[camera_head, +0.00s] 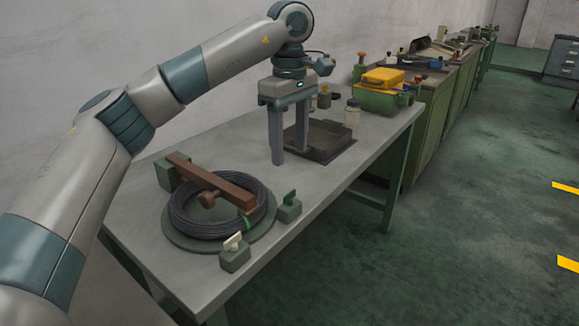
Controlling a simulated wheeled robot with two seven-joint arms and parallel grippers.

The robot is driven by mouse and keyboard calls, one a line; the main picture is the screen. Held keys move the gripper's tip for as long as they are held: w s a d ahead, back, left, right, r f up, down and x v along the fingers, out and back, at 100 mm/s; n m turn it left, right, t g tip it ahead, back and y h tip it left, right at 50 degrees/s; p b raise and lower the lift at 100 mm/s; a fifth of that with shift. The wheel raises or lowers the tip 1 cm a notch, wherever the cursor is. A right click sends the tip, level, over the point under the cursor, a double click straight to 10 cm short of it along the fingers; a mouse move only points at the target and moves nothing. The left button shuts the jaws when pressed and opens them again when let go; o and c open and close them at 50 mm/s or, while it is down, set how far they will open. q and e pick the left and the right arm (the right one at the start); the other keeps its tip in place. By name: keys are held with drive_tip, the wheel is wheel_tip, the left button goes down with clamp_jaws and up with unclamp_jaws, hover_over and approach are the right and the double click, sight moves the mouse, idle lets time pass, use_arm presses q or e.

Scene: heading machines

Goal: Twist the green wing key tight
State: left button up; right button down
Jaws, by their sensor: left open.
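The green wing key (291,198) stands on a small green block (289,212) at the right of a wire coil (180,215) on the table. A second, cream wing key (233,242) stands on another green block (235,259) at the coil's front. My left gripper (291,157) points down with its two fingers apart and nothing between them. It hangs beyond the coil, farther back than the green key and clear of it. My right gripper is not in view.
A brown bar (212,181) lies across the coil from a green block at its back left. A dark tray (335,139), a clear jar (352,113) and a green box with a yellow lid (383,77) stand farther back. The table's right front strip is bare.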

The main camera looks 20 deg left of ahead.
use_arm(q)
wheel_tip(320, 180, up, 6)
drive_tip(key=shift+r, duration=0.25)
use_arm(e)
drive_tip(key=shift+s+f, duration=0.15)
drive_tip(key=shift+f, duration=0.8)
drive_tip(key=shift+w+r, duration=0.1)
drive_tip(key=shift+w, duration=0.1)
